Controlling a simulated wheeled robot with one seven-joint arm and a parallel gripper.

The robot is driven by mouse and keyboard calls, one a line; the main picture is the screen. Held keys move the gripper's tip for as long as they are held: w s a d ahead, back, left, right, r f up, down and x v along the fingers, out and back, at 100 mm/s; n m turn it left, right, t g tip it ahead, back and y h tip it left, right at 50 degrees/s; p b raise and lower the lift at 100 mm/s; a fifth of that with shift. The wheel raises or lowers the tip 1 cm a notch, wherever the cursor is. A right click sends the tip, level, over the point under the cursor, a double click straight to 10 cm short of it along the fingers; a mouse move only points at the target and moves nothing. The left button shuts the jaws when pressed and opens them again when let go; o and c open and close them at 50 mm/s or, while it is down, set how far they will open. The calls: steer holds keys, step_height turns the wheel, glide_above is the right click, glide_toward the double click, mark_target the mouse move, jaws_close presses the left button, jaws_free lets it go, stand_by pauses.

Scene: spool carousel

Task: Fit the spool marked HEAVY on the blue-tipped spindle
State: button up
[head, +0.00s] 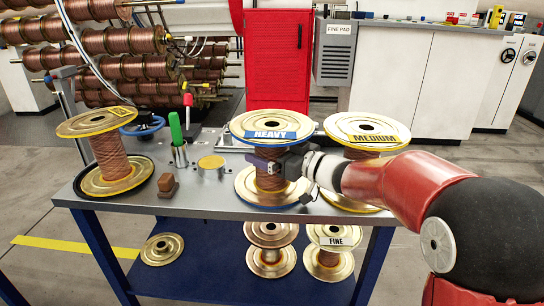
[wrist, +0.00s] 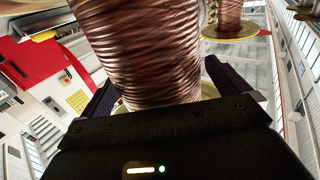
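The HEAVY spool (head: 268,175), with pale gold flanges, copper winding and a blue HEAVY label, stands upright at the front of the steel-topped table (head: 220,205). My gripper (head: 270,166) is level with its winding, reaching in from the right. In the wrist view the copper winding (wrist: 145,50) stands between my two dark fingers (wrist: 160,85), one on each side. Both fingertips are very close to it; I cannot tell whether they press on it. I cannot make out a blue-tipped spindle.
The MEDIUM spool (head: 365,132) stands close on the right, partly behind my arm. At left are another yellow-labelled spool (head: 110,158), a brown block (head: 167,186), a green upright piece (head: 176,130) and a blue handwheel (head: 143,124). The FINE spool (head: 330,257) is on the lower shelf.

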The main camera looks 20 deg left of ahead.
steer(key=c, duration=1.9)
steer(key=shift+r, duration=0.4)
steer(key=shift+c, duration=1)
